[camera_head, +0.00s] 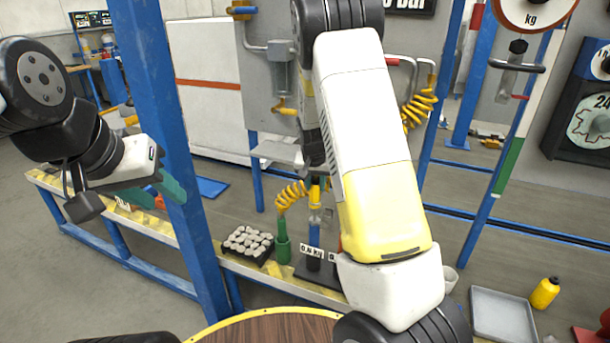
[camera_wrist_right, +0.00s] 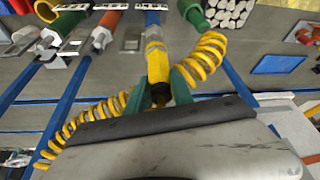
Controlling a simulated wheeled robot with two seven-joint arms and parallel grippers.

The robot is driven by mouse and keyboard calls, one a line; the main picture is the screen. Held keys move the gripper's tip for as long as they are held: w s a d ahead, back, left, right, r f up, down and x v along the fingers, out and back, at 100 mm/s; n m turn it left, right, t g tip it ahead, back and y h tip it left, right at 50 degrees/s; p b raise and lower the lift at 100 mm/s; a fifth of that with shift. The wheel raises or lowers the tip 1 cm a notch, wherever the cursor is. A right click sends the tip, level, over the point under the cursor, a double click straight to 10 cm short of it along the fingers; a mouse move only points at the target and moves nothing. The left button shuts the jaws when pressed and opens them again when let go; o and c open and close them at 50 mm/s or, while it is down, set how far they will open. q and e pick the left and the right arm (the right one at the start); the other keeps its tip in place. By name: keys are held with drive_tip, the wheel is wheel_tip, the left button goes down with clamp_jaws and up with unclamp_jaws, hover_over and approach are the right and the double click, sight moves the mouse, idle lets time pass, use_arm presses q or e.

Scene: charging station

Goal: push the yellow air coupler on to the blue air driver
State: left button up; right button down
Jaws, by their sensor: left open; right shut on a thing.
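The yellow air coupler (camera_wrist_right: 156,62) is between the green fingers of my right gripper (camera_wrist_right: 159,92), which is shut on it. In the head view the coupler (camera_head: 315,193) is upright beside my right arm, which hides most of that gripper. The blue air driver (camera_wrist_right: 152,18) lies in line with the coupler's far end. In the head view the driver (camera_head: 314,238) stands directly below the coupler. Their ends look very close or touching; I cannot tell whether they are joined. My left gripper (camera_head: 168,186) is open and empty, near the blue post at left, far from both.
A yellow coiled hose (camera_wrist_right: 205,55) curls around the gripper. A green tool (camera_head: 283,245) and a black tray of pale pieces (camera_head: 248,243) stand left of the driver. A blue post (camera_head: 165,130) rises beside my left gripper. A grey tray (camera_head: 502,315) lies at right.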

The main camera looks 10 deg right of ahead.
sight(315, 192)
drive_tip(key=shift+f, duration=1.7)
drive_tip(key=c, duration=1)
unclamp_jaws()
drive_tip(key=shift+c, duration=0.2)
drive_tip(key=v, duration=0.6)
drive_tip(key=shift+s+a+r, duration=0.1)
drive_tip(key=shift+r, duration=0.2)
drive_tip(key=shift+s+r, duration=0.25)
drive_tip(key=shift+r, duration=0.3)
drive_tip(key=shift+s+r, duration=0.25)
drive_tip(key=shift+r, duration=0.1)
drive_tip(key=s+a+r+n+y, duration=0.2)
drive_tip(key=s+r+y, duration=0.1)
drive_tip(key=s+r, duration=1.15)
drive_tip(key=s+a+r+n+t, duration=0.1)
drive_tip(key=s+r, duration=0.1)
drive_tip(key=s, duration=0.5)
drive_tip(key=s+r+n+t, duration=0.1)
drive_tip(key=s+r, duration=0.1)
drive_tip(key=s, duration=0.6)
drive_tip(key=shift+a+r+y, duration=0.2)
drive_tip(key=shift+a+y, duration=0.1)
drive_tip(key=shift+a, duration=0.1)
